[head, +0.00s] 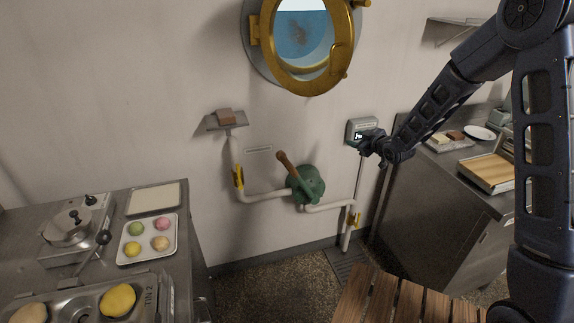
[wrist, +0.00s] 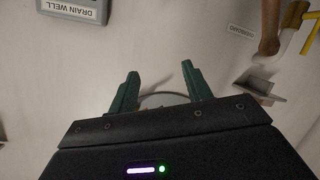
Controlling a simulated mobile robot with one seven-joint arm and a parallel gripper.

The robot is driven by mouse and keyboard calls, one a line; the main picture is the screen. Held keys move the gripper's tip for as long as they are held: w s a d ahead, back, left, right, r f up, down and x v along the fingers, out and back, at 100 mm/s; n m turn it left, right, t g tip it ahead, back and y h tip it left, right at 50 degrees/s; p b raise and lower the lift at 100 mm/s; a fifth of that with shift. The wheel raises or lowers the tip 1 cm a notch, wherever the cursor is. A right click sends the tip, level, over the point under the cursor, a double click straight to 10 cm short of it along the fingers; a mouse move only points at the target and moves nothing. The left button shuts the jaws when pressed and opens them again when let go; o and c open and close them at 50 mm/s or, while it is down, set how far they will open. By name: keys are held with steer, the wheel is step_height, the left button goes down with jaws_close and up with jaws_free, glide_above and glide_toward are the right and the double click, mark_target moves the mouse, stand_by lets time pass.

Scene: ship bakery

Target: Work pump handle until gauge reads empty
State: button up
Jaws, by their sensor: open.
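The green hand pump (head: 311,187) is on the wall, low in the middle of the head view. Its handle (head: 283,159) has a brown wooden grip and tilts up and left. The handle also shows in the wrist view (wrist: 270,25), at the top right. The gauge (head: 352,124) is a grey wall box right of the pump, partly covered by my gripper (head: 366,139); its reading cannot be told. In the wrist view a box marked DRAIN WELL (wrist: 72,10) appears upside down. My gripper (wrist: 160,72) is open and empty, in front of the wall, apart from the handle.
White pipes with yellow valve levers (head: 238,178) flank the pump. A small wall shelf (head: 234,127) holds a brown block. A steel counter (head: 187,215) with buns stands left, another counter (head: 470,178) right. A wooden slatted surface (head: 408,300) is in front. A brass porthole (head: 262,45) is above.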

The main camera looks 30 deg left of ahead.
steer(key=s+a+f+n+g+y, duration=0.2)
steer(key=s+a+f+y, duration=0.1)
steer(key=s+a+f, duration=0.4)
steer(key=n+g+y, duration=0.2)
steer(key=n+y, duration=0.1)
glide_toward(290, 165)
steer(key=a, duration=0.2)
steer(key=shift+m, duration=0.3)
steer(key=x, duration=0.9)
steer(key=shift+w+a, duration=0.25)
steer(key=shift+a, duration=0.05)
steer(key=shift+c, duration=0.4)
steer(key=shift+r, duration=0.1)
jaws_close()
